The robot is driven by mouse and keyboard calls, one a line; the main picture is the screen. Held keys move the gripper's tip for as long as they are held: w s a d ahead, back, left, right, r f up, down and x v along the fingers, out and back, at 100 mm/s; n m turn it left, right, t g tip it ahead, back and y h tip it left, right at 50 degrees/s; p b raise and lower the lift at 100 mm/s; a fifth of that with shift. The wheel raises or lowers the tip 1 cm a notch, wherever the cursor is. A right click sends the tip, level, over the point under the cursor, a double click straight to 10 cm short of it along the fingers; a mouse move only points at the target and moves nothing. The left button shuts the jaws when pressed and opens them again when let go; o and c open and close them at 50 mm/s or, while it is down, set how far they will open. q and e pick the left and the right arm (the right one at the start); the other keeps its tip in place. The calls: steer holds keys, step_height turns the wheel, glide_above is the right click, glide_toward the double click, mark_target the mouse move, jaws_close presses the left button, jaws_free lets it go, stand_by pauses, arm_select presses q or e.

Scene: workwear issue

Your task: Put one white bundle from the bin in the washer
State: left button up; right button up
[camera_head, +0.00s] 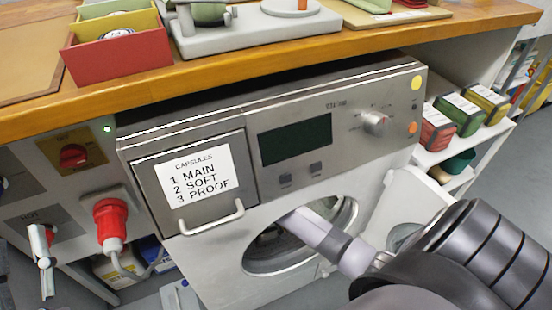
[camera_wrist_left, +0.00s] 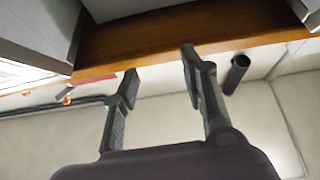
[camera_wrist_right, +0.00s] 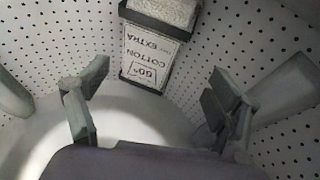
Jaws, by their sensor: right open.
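The washer (camera_head: 345,110) stands under the wooden counter with its round door (camera_head: 400,235) swung open to the right. My right arm reaches into the drum opening, and its fingers are hidden in the head view. In the right wrist view, my right gripper (camera_wrist_right: 150,92) is open and empty inside the perforated drum (camera_wrist_right: 235,40). A white bundle (camera_wrist_right: 165,12) with a black-edged label reading "60° cotton extra" lies in the drum beyond the fingertips, apart from them. My left gripper (camera_wrist_left: 160,72) is open and empty in the left wrist view. I see no bin.
The wooden counter (camera_head: 210,60) above carries a red box (camera_head: 118,62) and a grey device. A red plug (camera_head: 110,220) and a tap (camera_head: 42,245) are left of the washer. A shelf (camera_head: 440,152) with several small boxes is at right.

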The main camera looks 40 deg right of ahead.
steer(key=s, duration=0.2)
steer(key=s+a+p, duration=0.1)
steer(key=s, duration=0.1)
steer(key=s+p, duration=0.1)
steer(key=s, duration=0.1)
steer(key=shift+s+a+r, duration=0.1)
steer(key=shift+s+a, duration=0.05)
steer(key=shift+a, duration=0.1)
steer(key=s+p, duration=0.1)
steer(key=s, duration=0.1)
steer(key=s+a+p, duration=0.1)
steer(key=s, duration=0.2)
steer(key=shift+a, duration=0.1)
arm_select(q)
steer(key=s+a+f+g+y, duration=0.1)
steer(key=f+g+y, duration=0.1)
steer(key=f+g, duration=0.4)
steer(key=s+a+f+g+y, duration=0.1)
steer(key=f+g, duration=0.5)
steer(key=f, duration=0.7)
steer(key=shift+s+a+y, duration=0.4)
steer(key=shift+a+y, duration=0.2)
steer(key=shift+a, duration=0.15)
arm_select(e)
steer(key=shift+s, duration=0.2)
arm_select(q)
steer(key=shift+f, duration=0.15)
arm_select(e)
steer(key=shift+s, duration=0.15)
